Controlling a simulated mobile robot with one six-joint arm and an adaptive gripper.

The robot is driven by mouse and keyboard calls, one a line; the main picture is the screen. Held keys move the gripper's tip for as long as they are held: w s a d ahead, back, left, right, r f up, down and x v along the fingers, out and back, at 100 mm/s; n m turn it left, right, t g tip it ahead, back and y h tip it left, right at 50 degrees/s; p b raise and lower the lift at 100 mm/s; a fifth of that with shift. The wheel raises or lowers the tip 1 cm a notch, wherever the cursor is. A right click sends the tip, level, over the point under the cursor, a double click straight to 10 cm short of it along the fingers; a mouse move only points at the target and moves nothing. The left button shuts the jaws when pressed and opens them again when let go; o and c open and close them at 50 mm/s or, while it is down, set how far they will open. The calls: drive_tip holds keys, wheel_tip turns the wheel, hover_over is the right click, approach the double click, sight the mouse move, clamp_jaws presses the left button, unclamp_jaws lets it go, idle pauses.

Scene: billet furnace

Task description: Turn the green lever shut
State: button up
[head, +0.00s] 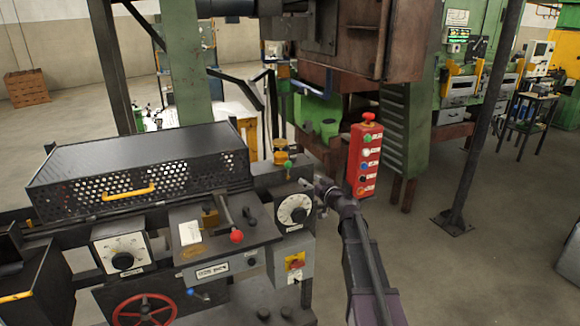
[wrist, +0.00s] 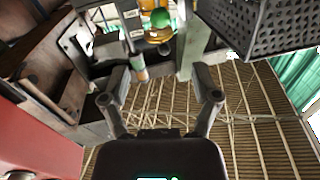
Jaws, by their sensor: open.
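The green lever (head: 288,165) shows as a small green knob on the right end of the machine, above a white dial. A round green knob (wrist: 160,18), likely the same lever, is at the top of the wrist view beside yellow-orange parts. My gripper (head: 322,188) is just right of the dial in the head view, apart from the lever and partly hidden by its own links. In the wrist view my gripper (wrist: 162,84) is open, its fingers apart with nothing between them. The lever's stem is hard to make out.
A red button box (head: 364,160) stands close to my arm on the right. A red-knobbed lever (head: 237,236), a white dial (head: 294,209) and a perforated black cover (head: 140,165) are on the machine. A dark post (head: 480,120) stands farther right, with open floor around it.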

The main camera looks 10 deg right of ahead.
sight(291, 167)
drive_tip(key=x, duration=1.3)
drive_tip(key=shift+w+a, duration=0.15)
drive_tip(key=shift+w, duration=0.2)
clamp_jaws()
